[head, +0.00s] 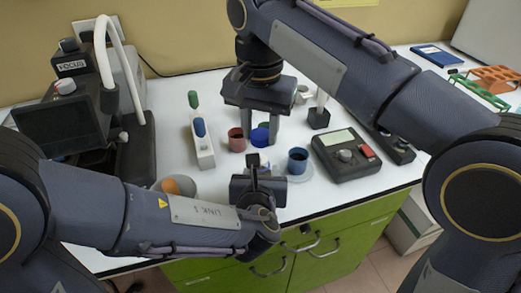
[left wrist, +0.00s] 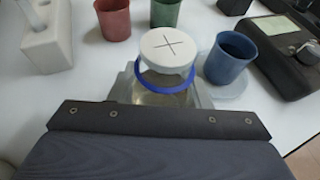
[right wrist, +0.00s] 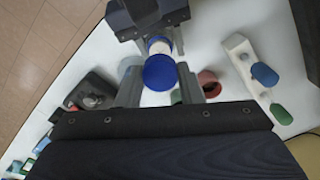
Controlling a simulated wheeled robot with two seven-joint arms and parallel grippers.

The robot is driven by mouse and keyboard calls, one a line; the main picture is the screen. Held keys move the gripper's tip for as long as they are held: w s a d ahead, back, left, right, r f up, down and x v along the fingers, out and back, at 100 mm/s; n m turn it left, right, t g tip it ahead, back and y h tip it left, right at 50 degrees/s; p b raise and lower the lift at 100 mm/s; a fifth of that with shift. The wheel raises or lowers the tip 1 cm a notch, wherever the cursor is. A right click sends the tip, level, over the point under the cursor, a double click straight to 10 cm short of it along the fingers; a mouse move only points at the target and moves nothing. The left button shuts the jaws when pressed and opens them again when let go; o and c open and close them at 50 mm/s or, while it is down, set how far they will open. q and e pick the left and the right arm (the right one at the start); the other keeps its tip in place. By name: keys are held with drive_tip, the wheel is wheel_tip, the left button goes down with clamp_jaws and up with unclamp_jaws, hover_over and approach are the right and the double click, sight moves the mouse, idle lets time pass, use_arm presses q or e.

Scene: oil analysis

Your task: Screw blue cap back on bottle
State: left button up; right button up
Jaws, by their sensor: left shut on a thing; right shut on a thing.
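My right gripper (head: 261,126) points down from above, with the blue cap (head: 260,137) between its fingertips. The cap also shows between those fingers in the right wrist view (right wrist: 160,72). My left gripper (left wrist: 170,95) is shut on the bottle (left wrist: 165,90), which has a white top marked with a cross and a blue ring under it. The white top is uncovered in the left wrist view and partly hidden by the cap in the right wrist view. In the head view, my left gripper (head: 257,170) hides most of the bottle.
A red cup (head: 237,140), a green cup (left wrist: 165,12) and a blue cup (head: 297,160) stand close by. A white holder (head: 203,155) is to the left, a dark meter (head: 345,155) to the right. The counter's front edge lies near my left gripper.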

drive_tip(key=shift+f, duration=1.45)
drive_tip(key=shift+f, duration=0.1)
drive_tip(key=shift+f, duration=0.8)
drive_tip(key=shift+f, duration=0.55)
drive_tip(key=m, duration=0.6)
drive_tip(key=shift+m, duration=0.3)
drive_tip(key=o, duration=1)
